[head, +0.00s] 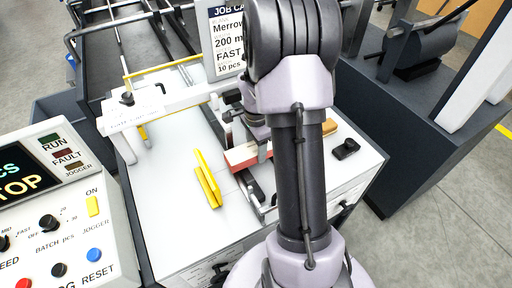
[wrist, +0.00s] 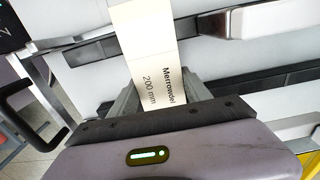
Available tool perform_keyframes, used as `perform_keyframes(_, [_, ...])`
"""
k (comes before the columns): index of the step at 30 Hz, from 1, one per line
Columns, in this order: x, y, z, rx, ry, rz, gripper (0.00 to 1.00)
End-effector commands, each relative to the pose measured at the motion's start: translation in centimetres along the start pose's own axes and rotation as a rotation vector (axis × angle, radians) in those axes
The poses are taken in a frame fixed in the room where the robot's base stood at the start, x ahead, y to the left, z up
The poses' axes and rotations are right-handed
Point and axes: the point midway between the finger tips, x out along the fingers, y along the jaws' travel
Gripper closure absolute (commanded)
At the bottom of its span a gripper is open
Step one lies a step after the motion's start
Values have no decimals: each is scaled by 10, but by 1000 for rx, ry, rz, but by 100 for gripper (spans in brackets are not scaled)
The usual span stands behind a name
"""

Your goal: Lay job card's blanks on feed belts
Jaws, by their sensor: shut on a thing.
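My gripper (wrist: 160,95) is shut on a cream blank (wrist: 148,45) printed "Merrowdel 200 mm", which sticks out beyond the fingers in the wrist view. In the head view my arm hides most of the gripper and I cannot make out the held blank. The job card (head: 228,40) stands upright behind the white table; its visible lines read "Merrow", "200 m", "FAST" and "10 pcs". Dark belt strips (wrist: 245,82) in metal rails run across the white top under the blank in the wrist view. I cannot tell whether the blank touches them.
A control panel (head: 60,215) with knobs and buttons stands at left. Yellow bars (head: 207,180) lie on the white table (head: 165,210). A red and cream block (head: 242,157) and a small black object (head: 345,149) are near my arm. A dark machine (head: 425,130) stands at right.

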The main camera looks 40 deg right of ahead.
Motion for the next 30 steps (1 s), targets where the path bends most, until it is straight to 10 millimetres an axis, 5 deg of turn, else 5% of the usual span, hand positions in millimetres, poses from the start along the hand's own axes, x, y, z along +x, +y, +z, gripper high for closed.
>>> perform_keyframes(9, [7,0,0,0,0,0,100])
perform_keyframes(10, [7,0,0,0,0,0,40])
perform_keyframes(13, [6,0,0,0,0,0,20])
perform_keyframes(23, [4,0,0,0,0,0,18])
perform_keyframes(26, [-14,0,0,0,1,-2,18])
perform_keyframes(30, [-62,-1,0,0,2,-5,18])
